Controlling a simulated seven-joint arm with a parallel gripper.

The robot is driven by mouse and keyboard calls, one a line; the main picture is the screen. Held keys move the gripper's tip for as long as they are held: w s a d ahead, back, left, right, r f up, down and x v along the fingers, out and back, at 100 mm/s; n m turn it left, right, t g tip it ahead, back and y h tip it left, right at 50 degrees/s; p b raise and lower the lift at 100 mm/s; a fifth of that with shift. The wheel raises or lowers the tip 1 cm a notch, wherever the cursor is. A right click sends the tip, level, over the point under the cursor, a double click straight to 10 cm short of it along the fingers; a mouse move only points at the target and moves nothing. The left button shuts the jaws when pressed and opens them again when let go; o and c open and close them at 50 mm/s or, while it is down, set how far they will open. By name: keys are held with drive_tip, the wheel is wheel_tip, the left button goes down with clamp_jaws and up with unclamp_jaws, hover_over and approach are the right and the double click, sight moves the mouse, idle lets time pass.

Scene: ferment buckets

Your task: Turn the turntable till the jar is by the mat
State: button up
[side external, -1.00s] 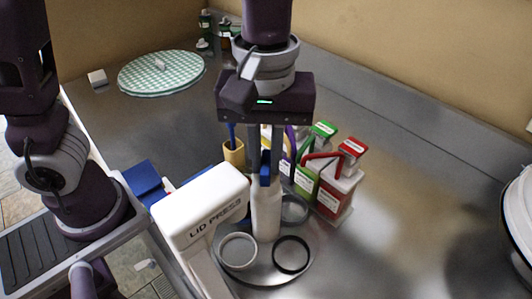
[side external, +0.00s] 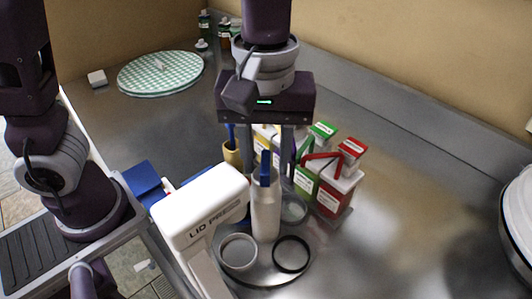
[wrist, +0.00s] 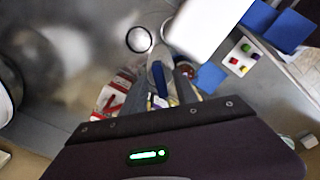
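A round metal disc (side external: 250,278), which looks like the turntable, lies at the bottom middle of the side view. A white bottle-shaped piece with a blue top (side external: 265,215) stands upright there. Around it are a pale ring-shaped thing (side external: 238,252), a black-rimmed one (side external: 291,254) and a clear glass-like one (side external: 294,209); I cannot tell which is the jar. A green checked round mat (side external: 160,74) lies at the back left. My gripper (side external: 270,165) points down, its fingers spread on either side of the blue top, apart from it as far as I see.
A white lid press (side external: 205,205) stands close at the left and partly covers the disc. Several red, green and yellow cartons (side external: 337,190) crowd behind it at the right. A yellow cup (side external: 232,153) stands behind.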

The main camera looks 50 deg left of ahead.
wheel_tip(320, 180, up, 7)
drive_tip(key=shift+r, duration=0.1)
idle(0.3)
drive_tip(key=s+a+f+m+t, duration=0.2)
drive_tip(key=s+a+m+t, duration=0.3)
drive_tip(key=s+a+m, duration=0.4)
drive_tip(key=a, duration=0.6)
drive_tip(key=shift+s+a+f+t, duration=0.15)
drive_tip(key=shift+a+t, duration=0.05)
drive_tip(key=shift+t, duration=0.1)
drive_tip(key=shift+o, duration=0.5)
